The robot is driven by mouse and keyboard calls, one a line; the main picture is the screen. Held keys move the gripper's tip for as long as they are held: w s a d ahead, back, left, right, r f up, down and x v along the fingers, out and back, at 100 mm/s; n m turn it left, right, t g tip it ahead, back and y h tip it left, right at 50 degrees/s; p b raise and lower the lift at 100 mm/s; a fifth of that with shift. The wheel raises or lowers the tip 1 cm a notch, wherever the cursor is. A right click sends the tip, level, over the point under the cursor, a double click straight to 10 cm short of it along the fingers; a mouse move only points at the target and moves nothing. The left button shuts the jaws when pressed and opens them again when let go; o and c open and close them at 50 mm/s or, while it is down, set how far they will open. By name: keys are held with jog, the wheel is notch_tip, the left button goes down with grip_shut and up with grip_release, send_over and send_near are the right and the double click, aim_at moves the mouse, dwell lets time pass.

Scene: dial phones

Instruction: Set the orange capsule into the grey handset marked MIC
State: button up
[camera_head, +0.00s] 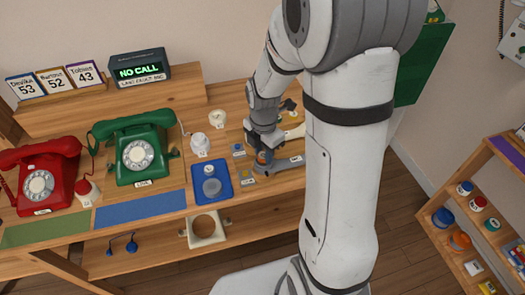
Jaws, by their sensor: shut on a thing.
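My gripper (264,146) points down over the right part of the wooden bench. It is shut on the orange capsule (262,157), which shows as a small patch of orange between the fingertips. The grey handset (280,165) lies on the bench right under and beside the fingertips, with a small pale label at its right end. The label is too small to read. The capsule is at the handset's left end; I cannot tell whether it is seated in it or just above it. The fingers hide part of both.
A blue tray (226,190) stands left of the handset, with small parts near it. A green phone (138,150) and a red phone (38,177) stand further left. A sign reading NO CALL (140,71) is behind. A shelf (480,160) with jars is at right.

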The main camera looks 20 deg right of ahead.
jog(key=shift+f, duration=0.3)
jog(key=o, duration=1)
jog(key=shift+c, duration=0.2)
jog(key=shift+r, duration=0.1)
notch_tip(320, 180, up, 8)
jog(key=shift+f, duration=0.2)
